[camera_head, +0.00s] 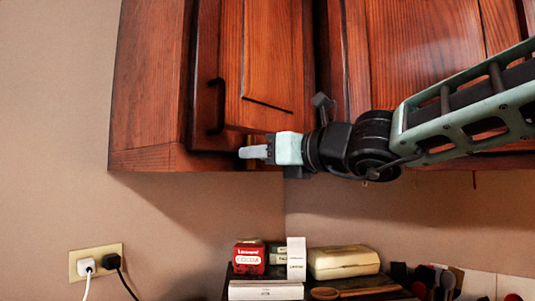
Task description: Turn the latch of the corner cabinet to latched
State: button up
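The corner cabinet (205,45) is reddish-brown wood and hangs high on the wall, with a dark bar handle (216,106) on its door. My gripper (243,153) is at the door's lower edge, below and right of the handle, pointing left. Its fingers are seen side-on and overlap, so I cannot tell whether they are open or shut. A small brass-coloured piece (249,139), possibly the latch, shows just above the fingertips and is partly hidden by them. I cannot tell its turned position or whether the fingers touch it.
More wall cabinets (420,60) run to the right behind my arm. Below stand a red cocoa box (249,257), white boxes (296,260) and a cream container (343,262). A wall outlet (96,259) with plugs is at lower left. The wall left of the cabinet is clear.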

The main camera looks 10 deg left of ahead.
jog(key=b+v, duration=0.3)
jog(key=v, duration=1.4)
jog(key=shift+d+b, duration=0.2)
jog(key=shift+b, duration=0.2)
jog(key=shift+s+f, duration=0.1)
